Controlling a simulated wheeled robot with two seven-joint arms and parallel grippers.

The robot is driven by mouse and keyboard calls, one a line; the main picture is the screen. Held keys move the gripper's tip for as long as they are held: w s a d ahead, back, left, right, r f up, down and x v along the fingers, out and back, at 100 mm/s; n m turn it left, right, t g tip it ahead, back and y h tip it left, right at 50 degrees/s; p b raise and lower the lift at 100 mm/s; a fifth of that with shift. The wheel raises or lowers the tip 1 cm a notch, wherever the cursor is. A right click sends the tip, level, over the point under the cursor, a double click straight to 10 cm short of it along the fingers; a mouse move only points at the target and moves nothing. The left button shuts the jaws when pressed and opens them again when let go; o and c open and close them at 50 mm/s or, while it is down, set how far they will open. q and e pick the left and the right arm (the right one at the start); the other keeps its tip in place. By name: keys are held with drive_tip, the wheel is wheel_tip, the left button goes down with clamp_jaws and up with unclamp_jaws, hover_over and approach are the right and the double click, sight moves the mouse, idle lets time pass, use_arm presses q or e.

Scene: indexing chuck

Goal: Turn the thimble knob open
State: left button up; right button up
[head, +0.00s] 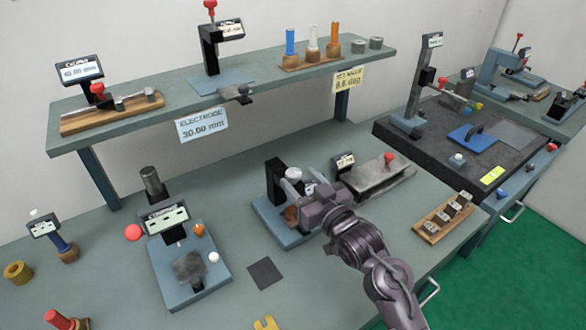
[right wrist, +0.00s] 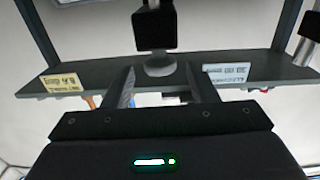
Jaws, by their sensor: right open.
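A small fixture with a black upright post (head: 275,178) stands on a blue base (head: 268,208) in the middle of the bench. A pale round knob (head: 293,173), probably the thimble knob, is at its top. In the right wrist view a grey round knob (right wrist: 160,66) shows under a black block (right wrist: 154,30), between and beyond the fingertips. My right gripper (head: 298,184) is open at the fixture, its fingers pointing toward the post. In the right wrist view the gripper (right wrist: 160,78) shows a gap between its fingers; contact cannot be told. My left gripper is not in view.
A digital gauge stand (head: 190,270) is to the left, with a dark square mat (head: 265,274) beside it. A grey block with a red knob (head: 375,178) lies close behind my right arm. A shelf (head: 150,115) overhangs the back. A wooden block tray (head: 432,232) is at right.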

sight(299, 178)
drive_tip(key=x, duration=0.3)
drive_tip(key=shift+w+a+p, duration=0.15)
drive_tip(key=shift+w+p, duration=0.1)
drive_tip(key=shift+p, duration=0.05)
drive_tip(key=shift+c, duration=0.2)
drive_tip(key=c, duration=0.9)
